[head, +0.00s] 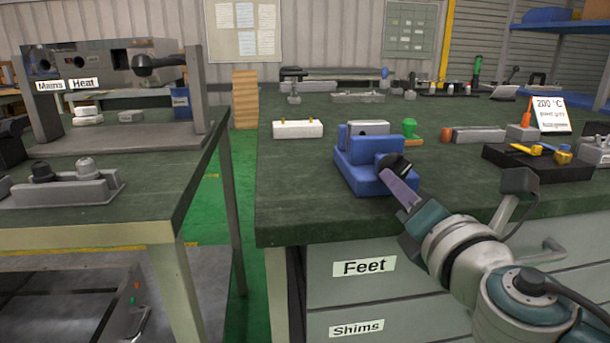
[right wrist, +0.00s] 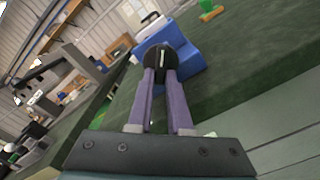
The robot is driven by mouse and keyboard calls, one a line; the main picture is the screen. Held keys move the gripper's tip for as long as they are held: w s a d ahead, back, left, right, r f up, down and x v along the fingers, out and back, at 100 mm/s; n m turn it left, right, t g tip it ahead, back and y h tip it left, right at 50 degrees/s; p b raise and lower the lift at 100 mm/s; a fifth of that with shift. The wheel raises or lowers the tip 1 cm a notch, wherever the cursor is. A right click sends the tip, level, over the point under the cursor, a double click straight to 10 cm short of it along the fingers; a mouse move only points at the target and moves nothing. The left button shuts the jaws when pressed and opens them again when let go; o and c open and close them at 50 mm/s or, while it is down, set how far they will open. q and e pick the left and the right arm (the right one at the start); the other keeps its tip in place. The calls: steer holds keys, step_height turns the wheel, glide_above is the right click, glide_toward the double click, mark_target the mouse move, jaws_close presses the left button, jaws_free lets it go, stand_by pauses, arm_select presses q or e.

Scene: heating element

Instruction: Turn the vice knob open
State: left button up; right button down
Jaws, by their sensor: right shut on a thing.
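The blue vice (head: 362,177) stands near the front left corner of the green-topped workbench. A grey block (head: 368,128) sits between its jaws. The dark vice knob (head: 394,163) is on its front face, partly hidden by my gripper. My right gripper (head: 401,172) reaches in from the lower right, its purple fingers shut on the knob. In the right wrist view, the black round knob (right wrist: 158,62) with a pale line on its face sits between the fingertips, in front of the blue vice (right wrist: 185,52). My left gripper is not in view.
A white block (head: 298,129) lies left of the vice and a green-handled tool (head: 410,130) behind it. A black tray (head: 537,163) with yellow tools stands to the right. The bench front has drawers labelled Feet (head: 363,267) and Shims. Another table stands left across a gap.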

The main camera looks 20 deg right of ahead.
steer(key=n+p, duration=0.1)
steer(key=n, duration=0.2)
steer(key=shift+d+n, duration=0.15)
steer(key=shift+n, duration=0.25)
steer(key=shift+s+d+f+n+p, duration=0.1)
steer(key=shift+n+p, duration=0.2)
steer(key=shift+n, duration=0.75)
steer(key=shift+d+n+p, duration=0.1)
steer(key=shift+n+p, duration=0.2)
steer(key=shift+n, duration=0.75)
steer(key=c, duration=0.8)
jaws_free()
steer(key=shift+c, duration=0.2)
steer(key=v, duration=1)
steer(key=shift+p, duration=0.45)
